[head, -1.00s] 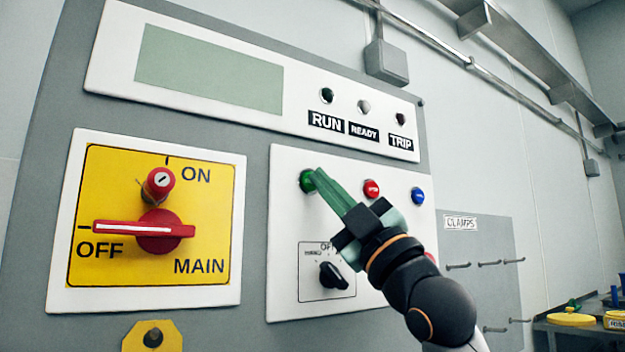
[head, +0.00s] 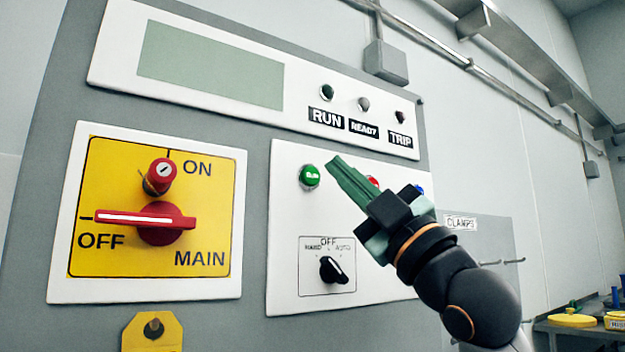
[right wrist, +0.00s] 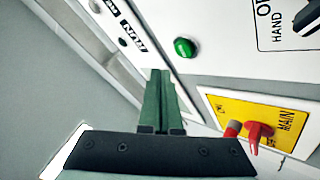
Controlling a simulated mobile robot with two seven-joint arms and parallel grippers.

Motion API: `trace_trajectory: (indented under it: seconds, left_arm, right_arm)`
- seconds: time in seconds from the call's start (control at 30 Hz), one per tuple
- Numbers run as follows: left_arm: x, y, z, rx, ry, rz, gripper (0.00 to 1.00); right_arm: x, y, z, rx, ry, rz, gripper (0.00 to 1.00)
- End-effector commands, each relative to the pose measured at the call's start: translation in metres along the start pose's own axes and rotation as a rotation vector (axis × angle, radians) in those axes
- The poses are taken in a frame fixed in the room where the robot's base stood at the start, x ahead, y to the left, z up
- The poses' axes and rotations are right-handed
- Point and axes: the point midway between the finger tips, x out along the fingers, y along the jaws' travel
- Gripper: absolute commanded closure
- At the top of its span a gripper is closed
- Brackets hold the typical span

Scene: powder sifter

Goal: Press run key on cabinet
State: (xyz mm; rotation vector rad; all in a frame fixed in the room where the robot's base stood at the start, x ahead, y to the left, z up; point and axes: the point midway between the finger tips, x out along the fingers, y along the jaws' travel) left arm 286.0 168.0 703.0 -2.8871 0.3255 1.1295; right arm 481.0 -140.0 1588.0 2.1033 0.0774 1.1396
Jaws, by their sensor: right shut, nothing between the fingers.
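The green push button (head: 309,176) sits at the upper left of the white control plate (head: 285,270) on the grey cabinet (head: 255,230). It also shows in the right wrist view (right wrist: 184,47), beyond the fingertips and a little to the right. My right gripper (head: 337,165) is shut and empty, its green fingertips just right of the green button and apart from it in the picture. It partly covers the red button (head: 373,181) and the blue button (head: 419,189). The label RUN (head: 325,118) is under a dark green lamp (head: 327,93). My left gripper is not in view.
A red main switch (head: 145,220) on a yellow plate (head: 110,160) points to OFF, with a red key-like piece above it. A selector knob (head: 333,270) is below the green button. A CLAMPS board (head: 490,240) and a bench are at the right.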

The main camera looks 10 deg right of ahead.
Motion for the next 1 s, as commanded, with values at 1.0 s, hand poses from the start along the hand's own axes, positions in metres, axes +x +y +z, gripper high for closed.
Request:
trace_trajectory:
  seconds: [1.0]
  left_arm:
    - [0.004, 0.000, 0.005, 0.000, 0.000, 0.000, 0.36]
  right_arm:
    - [-0.018, 0.013, -0.013, 0.001, 0.000, -0.001, 1.00]
